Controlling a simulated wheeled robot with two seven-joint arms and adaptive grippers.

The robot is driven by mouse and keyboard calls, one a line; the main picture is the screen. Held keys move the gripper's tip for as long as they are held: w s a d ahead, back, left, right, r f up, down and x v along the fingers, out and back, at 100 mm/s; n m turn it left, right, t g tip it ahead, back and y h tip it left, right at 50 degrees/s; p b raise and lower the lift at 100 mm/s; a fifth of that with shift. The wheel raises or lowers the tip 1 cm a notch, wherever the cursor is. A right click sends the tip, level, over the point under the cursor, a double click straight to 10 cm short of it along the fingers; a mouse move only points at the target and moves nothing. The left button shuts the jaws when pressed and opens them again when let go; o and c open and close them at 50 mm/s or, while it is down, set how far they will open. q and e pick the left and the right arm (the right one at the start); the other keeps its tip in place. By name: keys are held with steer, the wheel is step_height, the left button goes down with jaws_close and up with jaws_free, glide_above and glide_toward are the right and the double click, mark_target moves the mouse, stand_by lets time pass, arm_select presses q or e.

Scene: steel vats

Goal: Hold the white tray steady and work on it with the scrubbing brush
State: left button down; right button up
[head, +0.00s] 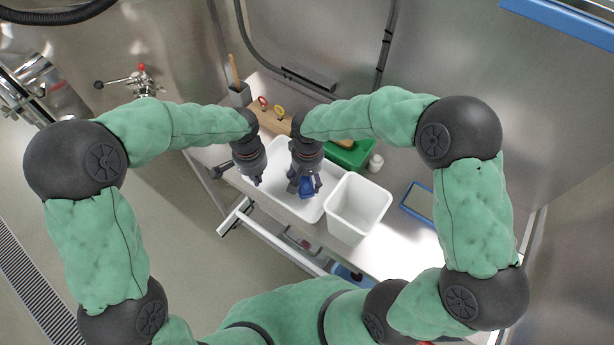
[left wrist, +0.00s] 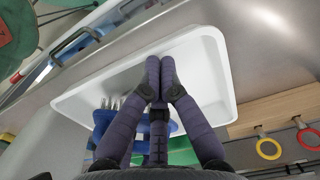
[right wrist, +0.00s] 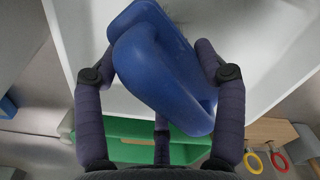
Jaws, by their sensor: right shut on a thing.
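The white tray (head: 278,158) lies on the steel worktop, and its inside shows in the left wrist view (left wrist: 205,75). My left gripper (head: 257,183) is over the tray's near-left side. Its fingers are together with nothing visible between them (left wrist: 160,68); I cannot tell whether the tips touch the tray. My right gripper (head: 303,187) is shut on the blue scrubbing brush (right wrist: 165,65), its fingers on either side of the brush's body. The brush is over the tray's right part (head: 308,187). Its underside is hidden in the right wrist view; pale bristles (left wrist: 112,102) show in the left wrist view.
A white bin (head: 352,222) stands right of the tray. Behind are a green container (head: 347,155), a white bottle (head: 375,162) and a wooden board (head: 272,121) with red and yellow rings. Steel walls close off the back.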

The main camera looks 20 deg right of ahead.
steer(key=shift+f, duration=0.95)
stand_by(2.0)
steer(key=shift+w, duration=0.1)
steer(key=shift+w+a+r, duration=0.1)
steer(key=shift+w+a, duration=1.3)
steer(key=shift+w, duration=0.3)
